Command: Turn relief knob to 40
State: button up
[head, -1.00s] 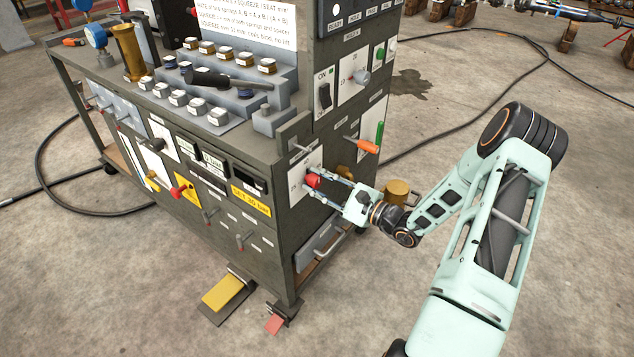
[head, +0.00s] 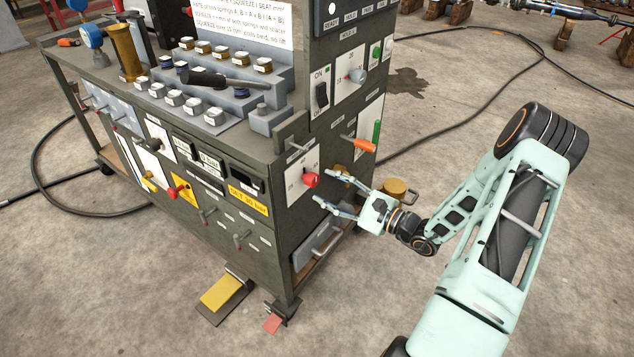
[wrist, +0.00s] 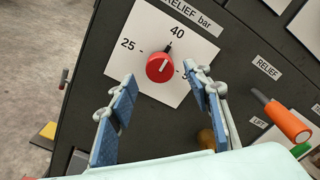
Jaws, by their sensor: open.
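The red relief knob (wrist: 160,67) sits on a white dial plate (wrist: 145,38) marked "RELIEF bar", with 25 at left, 40 at top and a partly hidden number at right. Its white line and the dark pointer above it point up and slightly right, at the 40. In the head view the knob (head: 310,180) is on the cart's end panel. My gripper (head: 324,187) is open and empty, backed off from the knob. In the wrist view its two blue-padded fingers (wrist: 159,78) stand apart on either side below the knob, not touching it.
An orange-tipped lever (wrist: 287,121) sticks out right of the dial, beside a "RELIEF" label. A brass part (head: 343,172) sits on the panel near my fingers. A drawer handle (head: 328,243) lies below.

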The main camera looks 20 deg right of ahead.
jog(key=v, duration=0.7)
jog(key=shift+a, duration=0.1)
